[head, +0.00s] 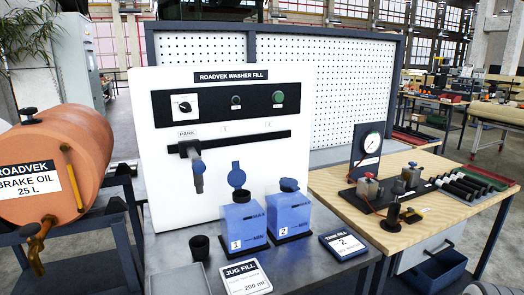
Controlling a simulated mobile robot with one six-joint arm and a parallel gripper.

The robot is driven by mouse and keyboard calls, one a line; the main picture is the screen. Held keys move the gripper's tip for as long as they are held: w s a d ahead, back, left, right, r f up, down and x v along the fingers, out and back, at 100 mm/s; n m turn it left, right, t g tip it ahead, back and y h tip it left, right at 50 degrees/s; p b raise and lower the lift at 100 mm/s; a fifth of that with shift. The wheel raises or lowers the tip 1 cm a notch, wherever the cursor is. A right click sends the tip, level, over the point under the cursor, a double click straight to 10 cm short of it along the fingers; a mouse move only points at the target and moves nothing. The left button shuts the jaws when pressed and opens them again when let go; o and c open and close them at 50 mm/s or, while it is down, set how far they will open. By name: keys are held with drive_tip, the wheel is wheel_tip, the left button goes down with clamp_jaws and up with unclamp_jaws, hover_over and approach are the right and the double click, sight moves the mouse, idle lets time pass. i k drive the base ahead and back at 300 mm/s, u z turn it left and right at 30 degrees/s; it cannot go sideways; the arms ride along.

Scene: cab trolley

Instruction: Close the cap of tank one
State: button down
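Tank one (240,222) is a blue, translucent box labelled 1 on the grey bench in front of the white washer fill panel. Its round blue cap (237,177) stands up above the back of the neck, so it is open. Tank two (289,216), labelled 2, stands close on its right. The cap of tank two (289,185) lies over its neck, slightly tilted; I cannot tell if it is fully shut. My gripper is not in view.
A filling nozzle (196,170) hangs from the panel (225,105), left of tank one. An orange brake oil drum (60,165) stands left; a wooden table (440,222) stands right.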

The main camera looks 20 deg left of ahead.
sight(237, 178)
drive_tip(key=u, duration=0.7)
drive_tip(key=i, duration=1.25)
drive_tip(key=u, duration=0.75)
drive_tip(key=k, duration=0.7)
drive_tip(key=u, duration=0.15)
drive_tip(key=i, duration=0.8)
drive_tip(key=z, duration=0.1)
